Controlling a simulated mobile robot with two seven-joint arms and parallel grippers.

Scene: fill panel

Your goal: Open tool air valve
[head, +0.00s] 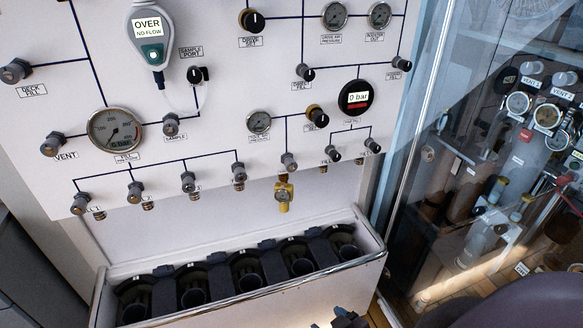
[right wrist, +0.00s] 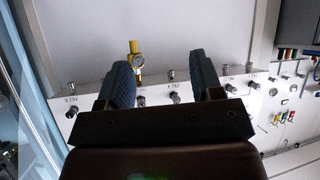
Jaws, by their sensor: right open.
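A white gas panel (head: 225,90) fills much of the head view, with dark valve knobs joined by blue lines. I cannot read which label marks the tool air valve. A grey knob (head: 289,160) sits just above a brass-yellow fitting with a small gauge (head: 284,195) on the lower edge. Two more knobs (head: 333,153) are to its right. In the right wrist view my right gripper (right wrist: 163,78) is open and empty, its two blue padded fingers apart. The panel's lower row and the yellow fitting (right wrist: 135,57) show beyond the fingers, which partly hide the row. My left gripper is out of view.
A bin (head: 240,305) with several dark round wells stands below the panel. A display reads "0 bar" (head: 356,98); a hanging handheld meter (head: 150,40) reads "OVER NO FLOW". A glass door (head: 480,150) with a metal frame borders the panel on the right.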

